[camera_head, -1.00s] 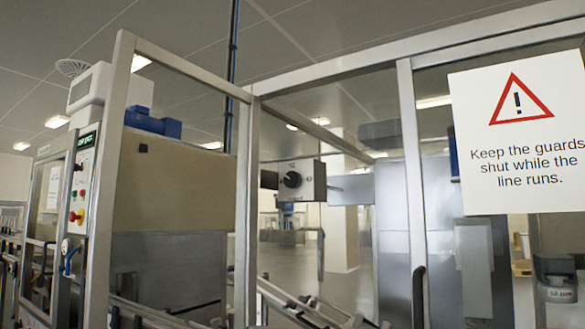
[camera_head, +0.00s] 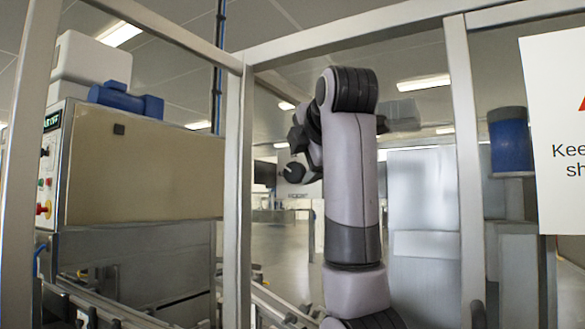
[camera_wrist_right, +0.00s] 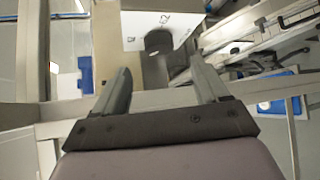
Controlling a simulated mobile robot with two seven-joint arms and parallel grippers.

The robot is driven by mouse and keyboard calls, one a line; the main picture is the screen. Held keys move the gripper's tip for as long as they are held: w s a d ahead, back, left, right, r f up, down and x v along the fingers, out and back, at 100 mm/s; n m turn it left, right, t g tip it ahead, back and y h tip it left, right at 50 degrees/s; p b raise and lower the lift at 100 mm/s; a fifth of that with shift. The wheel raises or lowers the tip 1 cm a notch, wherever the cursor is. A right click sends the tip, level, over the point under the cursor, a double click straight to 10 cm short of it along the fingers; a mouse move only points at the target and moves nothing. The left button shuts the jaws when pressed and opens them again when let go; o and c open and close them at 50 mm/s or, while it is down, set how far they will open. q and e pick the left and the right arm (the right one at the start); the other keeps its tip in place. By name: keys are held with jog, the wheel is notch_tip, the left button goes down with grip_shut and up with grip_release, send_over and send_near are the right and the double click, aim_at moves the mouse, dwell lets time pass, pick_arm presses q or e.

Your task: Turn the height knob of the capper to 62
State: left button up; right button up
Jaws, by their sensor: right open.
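In the head view my right arm rises in front and hides most of that box. My right gripper (camera_head: 298,140) is at the upper left end of the arm, by the knob. In the right wrist view the gripper (camera_wrist_right: 160,66) is open, its two fingers apart and empty. The black knob (camera_wrist_right: 159,42) shows just beyond and between the fingertips, on the white box face (camera_wrist_right: 146,24) with small marks. I cannot read the setting. My left gripper is out of view.
Metal guard posts (camera_head: 236,200) and (camera_head: 466,160) stand on both sides of my right arm. A beige machine cabinet (camera_head: 150,175) is at left. A conveyor (camera_head: 110,310) runs low at left. A warning sign (camera_head: 560,140) hangs at right.

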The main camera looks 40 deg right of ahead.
aim_at(294, 172)
jog(key=shift+p+x, duration=1.15)
jog(key=shift+x, duration=2.25)
jog(key=c, duration=1.1)
